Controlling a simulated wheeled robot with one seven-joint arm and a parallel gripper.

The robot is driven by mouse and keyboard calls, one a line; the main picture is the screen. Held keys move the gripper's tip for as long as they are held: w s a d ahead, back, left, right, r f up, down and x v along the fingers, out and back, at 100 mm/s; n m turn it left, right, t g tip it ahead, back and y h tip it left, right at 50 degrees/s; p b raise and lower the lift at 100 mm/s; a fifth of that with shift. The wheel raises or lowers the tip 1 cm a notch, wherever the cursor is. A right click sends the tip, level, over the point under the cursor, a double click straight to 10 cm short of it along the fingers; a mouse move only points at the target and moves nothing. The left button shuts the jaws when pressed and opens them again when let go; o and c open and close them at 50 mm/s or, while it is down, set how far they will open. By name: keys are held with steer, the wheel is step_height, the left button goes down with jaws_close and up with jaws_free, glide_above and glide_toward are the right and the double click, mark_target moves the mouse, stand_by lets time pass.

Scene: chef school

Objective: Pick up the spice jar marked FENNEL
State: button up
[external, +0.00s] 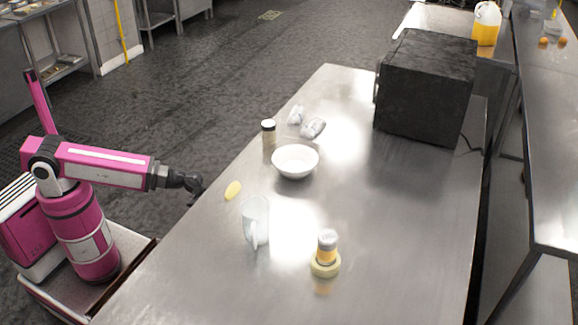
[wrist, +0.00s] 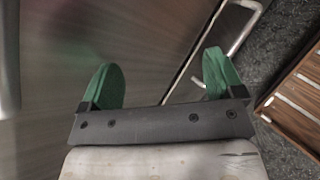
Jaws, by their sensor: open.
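Two jars stand on the steel table, and I cannot read a label on either. The other jar (external: 326,246) has a pale lid and an orange-yellow band, and stands on a pale yellow round object (external: 325,266) near the front. My gripper (external: 194,189) is at the table's left edge, short of both jars. In the wrist view my gripper (wrist: 161,82) is open, its two green fingers apart with nothing between them. No jar shows in the wrist view.
On the steel table (external: 400,215) are a white bowl (external: 295,161), a clear jug (external: 255,222), a yellow oval item (external: 233,190) near my gripper, and crumpled clear-grey items (external: 313,128). A large black box (external: 425,88) stands at the back right. The table's right front is clear.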

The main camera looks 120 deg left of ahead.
steer(key=a+r+n+t+y, duration=0.5)
steer(key=a+r, duration=0.4)
steer(key=a, duration=0.5)
steer(key=n+t+y, duration=0.1)
steer(key=n+y, duration=0.6)
steer(key=n, duration=0.5)
glide_toward(269, 132)
steer(key=s+a+f, duration=0.2)
steer(key=s+a, duration=0.1)
steer(key=a, duration=0.3)
steer(key=r, duration=0.1)
steer(key=w+d+n+g+y, duration=0.1)
steer(key=w+d+n+y, duration=0.15)
steer(key=d, duration=0.25)
steer(key=shift+m, duration=0.35)
steer(key=x, duration=0.6)
steer(key=f+x, duration=0.1)
steer(key=x, duration=0.3)
steer(key=shift+s, duration=0.1)
